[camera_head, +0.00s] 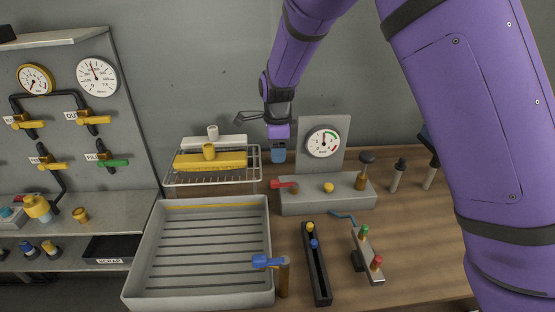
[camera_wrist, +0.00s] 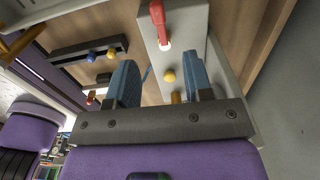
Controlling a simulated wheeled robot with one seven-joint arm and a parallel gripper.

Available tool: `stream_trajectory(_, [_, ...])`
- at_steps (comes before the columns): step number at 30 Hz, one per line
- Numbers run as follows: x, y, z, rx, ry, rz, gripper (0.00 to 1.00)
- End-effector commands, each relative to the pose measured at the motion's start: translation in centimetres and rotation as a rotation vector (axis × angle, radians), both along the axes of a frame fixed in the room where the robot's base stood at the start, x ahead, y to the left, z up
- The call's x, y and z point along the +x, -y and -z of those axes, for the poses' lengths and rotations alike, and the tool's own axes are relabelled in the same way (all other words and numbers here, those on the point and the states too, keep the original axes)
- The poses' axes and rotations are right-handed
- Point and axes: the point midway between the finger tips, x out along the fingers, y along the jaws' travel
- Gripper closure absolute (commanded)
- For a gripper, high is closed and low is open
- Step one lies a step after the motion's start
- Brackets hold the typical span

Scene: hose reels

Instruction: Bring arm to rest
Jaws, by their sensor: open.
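My purple arm comes down from the top right of the head view. My gripper (camera_head: 278,153) hangs above the back of the wooden bench, just left of the gauge panel. In the wrist view its two blue fingers (camera_wrist: 160,82) stand apart with no object held between them. Beyond them show the grey valve block (camera_wrist: 188,22) with a red lever (camera_wrist: 158,22) and a yellow knob (camera_wrist: 169,76). The gripper appears clear of the block.
A grey ribbed tray (camera_head: 133,285) sits at the front, with a wire rack (camera_head: 213,181) holding a yellow bar (camera_head: 225,162) behind it. A blue-handled valve (camera_head: 268,262), a black slotted rail (camera_head: 317,275) and a small plate (camera_head: 366,262) stand right of it. A gauge wall (camera_head: 130,130) is left.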

Motion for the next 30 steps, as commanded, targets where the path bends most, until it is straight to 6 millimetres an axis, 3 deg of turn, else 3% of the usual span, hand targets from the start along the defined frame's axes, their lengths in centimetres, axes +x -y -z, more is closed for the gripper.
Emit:
stream_trajectory(14, [-0.2,0.6,-1.1,0.010,0.003,-0.016,0.53])
stream_trajectory(20, [-1.6,3.9,-5.6,0.060,0.027,-0.147,0.53])
stream_trajectory(30, [-7.0,11.2,-14.4,0.121,0.130,-0.487,0.53])
